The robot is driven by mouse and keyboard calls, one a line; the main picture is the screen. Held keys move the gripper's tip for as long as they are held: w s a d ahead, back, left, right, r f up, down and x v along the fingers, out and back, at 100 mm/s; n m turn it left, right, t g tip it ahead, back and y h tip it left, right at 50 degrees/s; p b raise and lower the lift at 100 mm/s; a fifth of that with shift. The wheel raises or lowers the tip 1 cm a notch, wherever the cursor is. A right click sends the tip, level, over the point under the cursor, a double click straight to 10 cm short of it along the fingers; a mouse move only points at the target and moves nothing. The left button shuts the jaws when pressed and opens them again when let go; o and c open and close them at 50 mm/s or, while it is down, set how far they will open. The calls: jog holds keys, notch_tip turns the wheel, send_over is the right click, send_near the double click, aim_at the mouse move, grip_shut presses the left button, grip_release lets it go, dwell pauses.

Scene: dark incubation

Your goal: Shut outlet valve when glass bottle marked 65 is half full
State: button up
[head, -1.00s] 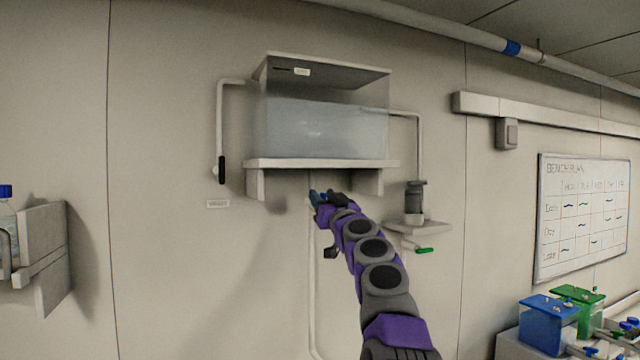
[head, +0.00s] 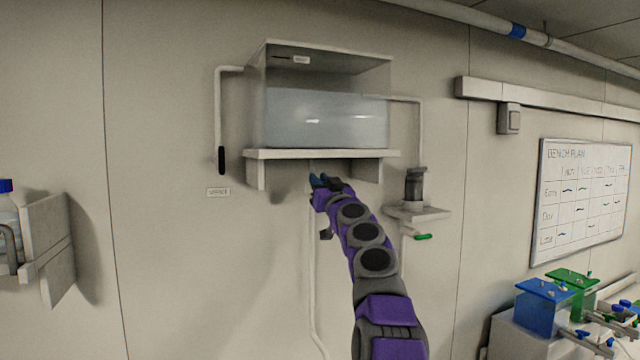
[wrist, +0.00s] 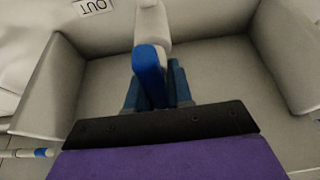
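A clear tank (head: 325,118), partly filled with water, stands on a wall shelf (head: 320,154). My gripper (head: 323,181) is just under the shelf. In the wrist view, a blue valve handle (wrist: 150,72) on a pale body lies between my dark blue fingers (wrist: 155,92), below a label reading OUT (wrist: 92,5). The handle covers the gap, so I cannot tell whether the fingers grip it. A glass bottle with a blue cap (head: 7,215) is cut off at the left edge. No mark 65 is readable, and its fill level is unclear.
A pipe with a black handle (head: 221,160) hangs left of the tank. At right, a small ledge (head: 418,213) holds a dark grey vessel (head: 414,186), with a green handle (head: 423,237) below. Blue (head: 541,305) and green (head: 574,287) boxes stand lower right.

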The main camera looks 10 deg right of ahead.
grip_shut()
jog(key=shift+m, duration=0.5)
jog(key=d+f+m+g+h+p, duration=0.1)
jog(key=m+h+p, duration=0.1)
jog(key=m+p, duration=0.3)
jog(key=d+f+m+g+h+p, duration=0.1)
jog(key=m+h+p, duration=0.2)
jog(key=m, duration=0.6)
jog(key=d+f+m+g+h+p, duration=0.1)
jog(key=m+h+p, duration=0.2)
jog(key=m+p, duration=0.4)
jog(key=shift+w+f+m+g+p, duration=0.15)
jog(key=shift+w+m+g+p, duration=0.2)
jog(key=shift+p, duration=0.25)
jog(key=shift+f, duration=0.15)
jog(key=shift+o, duration=2.1)
grip_release()
